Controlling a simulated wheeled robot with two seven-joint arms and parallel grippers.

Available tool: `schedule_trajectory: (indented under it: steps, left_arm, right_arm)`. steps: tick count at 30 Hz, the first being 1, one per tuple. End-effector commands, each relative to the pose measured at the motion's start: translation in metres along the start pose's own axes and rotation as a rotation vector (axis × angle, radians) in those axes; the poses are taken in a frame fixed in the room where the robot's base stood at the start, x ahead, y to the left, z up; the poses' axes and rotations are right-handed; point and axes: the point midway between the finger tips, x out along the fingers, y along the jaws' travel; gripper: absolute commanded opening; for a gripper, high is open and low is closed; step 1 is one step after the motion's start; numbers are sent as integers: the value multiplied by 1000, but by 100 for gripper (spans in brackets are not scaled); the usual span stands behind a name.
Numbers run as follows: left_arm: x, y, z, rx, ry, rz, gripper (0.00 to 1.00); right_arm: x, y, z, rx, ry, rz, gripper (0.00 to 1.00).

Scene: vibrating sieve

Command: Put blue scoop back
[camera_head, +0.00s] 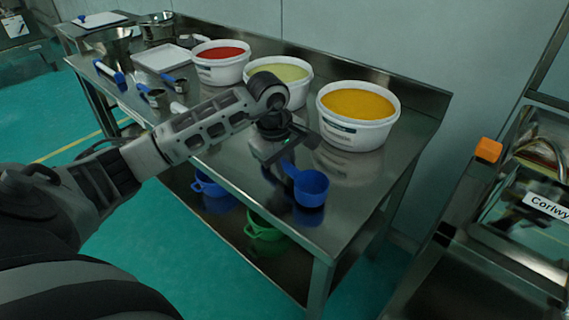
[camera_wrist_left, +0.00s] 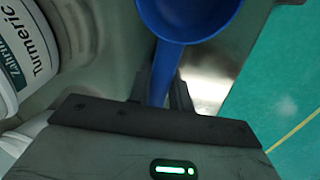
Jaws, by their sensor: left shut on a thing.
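The blue scoop (camera_head: 311,188) is near the right front corner of the steel table (camera_head: 341,215), its bowl facing up. Its handle runs up and left to my left gripper (camera_head: 284,162). In the left wrist view the blue scoop (camera_wrist_left: 188,18) shows its bowl at the top and its handle between the fingers of my left gripper (camera_wrist_left: 165,88), which is shut on it. I cannot tell whether the bowl touches the table. My right gripper is not in view.
White tubs of yellow powder (camera_head: 350,116), green powder (camera_head: 291,77) and red powder (camera_head: 220,62) line the back. Green (camera_head: 262,226) and blue (camera_head: 208,186) containers sit on the lower shelf. A machine (camera_head: 480,240) stands right.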

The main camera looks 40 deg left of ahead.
Motion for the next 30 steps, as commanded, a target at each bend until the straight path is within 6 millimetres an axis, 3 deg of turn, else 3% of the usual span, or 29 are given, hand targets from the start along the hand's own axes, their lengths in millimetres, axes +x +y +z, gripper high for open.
schedule_trajectory:
  steps: [10, 11, 13, 19, 22, 30]
  left_arm:
    - [2, 0, 0, 0, 0, 0, 0]
    - [2, 0, 0, 0, 0, 0, 26]
    - [2, 0, 0, 0, 0, 0, 46]
    - [2, 0, 0, 0, 0, 0, 46]
    - [2, 0, 0, 0, 0, -1, 68]
    - [2, 0, 0, 0, 0, 0, 68]
  right_arm:
    - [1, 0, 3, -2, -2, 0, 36]
    - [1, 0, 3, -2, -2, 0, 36]
    - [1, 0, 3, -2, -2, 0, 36]
    - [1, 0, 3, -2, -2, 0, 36]
    - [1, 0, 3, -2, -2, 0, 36]
    - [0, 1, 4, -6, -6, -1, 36]
